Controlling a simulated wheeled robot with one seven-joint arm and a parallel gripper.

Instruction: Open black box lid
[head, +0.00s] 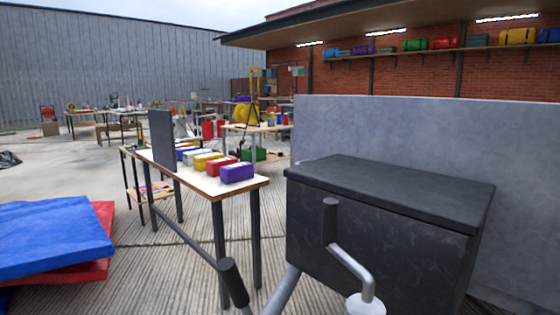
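The black box (375,242) stands at the right in the head view, close by. Its flat, dark lid (400,182) lies down on top and looks shut. The lid's front edge slightly overhangs the box front. The lower part of the box runs behind a bent grey tube and out toward the bottom of the picture. No handle or latch can be made out on the box. My gripper is not in view, so its place relative to the lid does not show.
A bent tube with a black grip (330,221) stands before the box; another grip (232,282) is left of it. A narrow table (232,192) holds several coloured blocks. A grey wall panel (400,125) rises behind the box. Blue mats (50,240) lie left.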

